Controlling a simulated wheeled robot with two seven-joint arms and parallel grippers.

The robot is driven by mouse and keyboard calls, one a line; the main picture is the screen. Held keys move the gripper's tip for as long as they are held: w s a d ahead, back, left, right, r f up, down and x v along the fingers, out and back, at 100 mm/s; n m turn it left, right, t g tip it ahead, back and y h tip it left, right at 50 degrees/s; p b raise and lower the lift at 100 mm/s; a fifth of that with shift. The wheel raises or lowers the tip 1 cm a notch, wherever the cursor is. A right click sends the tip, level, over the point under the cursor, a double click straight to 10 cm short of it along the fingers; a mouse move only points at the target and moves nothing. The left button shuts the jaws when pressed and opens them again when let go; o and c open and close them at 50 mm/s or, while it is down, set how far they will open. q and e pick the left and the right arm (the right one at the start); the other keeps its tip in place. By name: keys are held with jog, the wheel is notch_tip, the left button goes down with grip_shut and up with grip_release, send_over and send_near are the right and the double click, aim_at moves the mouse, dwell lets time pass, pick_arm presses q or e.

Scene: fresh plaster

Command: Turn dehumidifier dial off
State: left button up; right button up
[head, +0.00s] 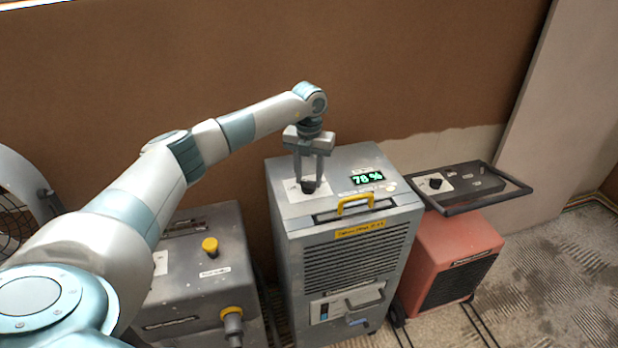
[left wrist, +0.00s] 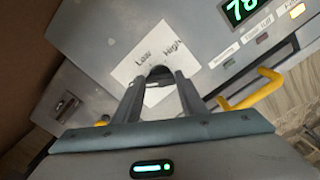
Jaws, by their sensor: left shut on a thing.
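The dehumidifier (head: 345,250) is a grey upright cabinet with a front grille and a yellow top handle (head: 354,199). Its lit display (head: 368,178) reads 78 %. The black dial (head: 308,187) sits on a white plate on the cabinet top. My left gripper (head: 309,183) points down and is shut on the dial. In the left wrist view the dial (left wrist: 158,73) shows between the fingers, and the plate (left wrist: 138,62) reads "Low" and "High". The rest of the plate and the dial's pointer are hidden or too small to read. My right gripper is not in view.
A grey machine (head: 205,270) with a yellow knob (head: 210,246) stands left, partly behind my left arm. A red heater (head: 450,262) with a black-framed top panel and black knob (head: 436,183) stands right. A fan (head: 18,205) is at far left. A brown wall is close behind.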

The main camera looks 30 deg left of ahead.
pick_arm(q)
jog(key=shift+r+n, duration=0.1)
jog(key=shift+n, duration=0.5)
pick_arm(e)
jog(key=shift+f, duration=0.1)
pick_arm(q)
jog(key=o, duration=1.1)
jog(key=shift+c, duration=0.2)
notch_tip(320, 180, up, 17)
jog(key=b, duration=0.5)
jog(key=shift+r, duration=0.2)
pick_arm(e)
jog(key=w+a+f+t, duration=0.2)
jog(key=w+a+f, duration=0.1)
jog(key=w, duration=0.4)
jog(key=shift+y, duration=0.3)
pick_arm(q)
jog(key=shift+f, duration=0.1)
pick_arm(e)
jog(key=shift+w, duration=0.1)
